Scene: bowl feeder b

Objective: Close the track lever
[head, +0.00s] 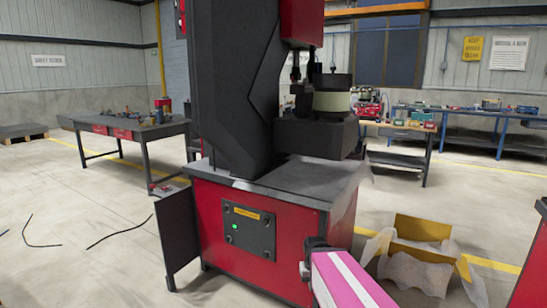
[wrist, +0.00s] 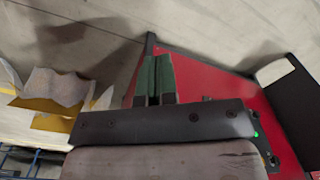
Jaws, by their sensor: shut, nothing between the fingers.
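A dark press-like machine (head: 235,90) stands on a red cabinet (head: 205,215). A round cream-and-black bowl (head: 332,101) sits on its dark block at the right, above the worktop. I cannot make out the track lever in either view. My gripper (head: 314,243) is low, in front of the cabinet's right side, below the worktop and well below the bowl. In the wrist view, the green fingers of my gripper (wrist: 154,82) are shut together with nothing between them, against the red cabinet (wrist: 215,80) and floor.
The cabinet front has a dark panel (head: 249,231) with a green light, and a dark plate (head: 178,237) stands out at its left. An open carton (head: 420,243) lies on the floor at the right. Workbenches (head: 135,130) stand behind. A red box edge (head: 530,270) is at far right.

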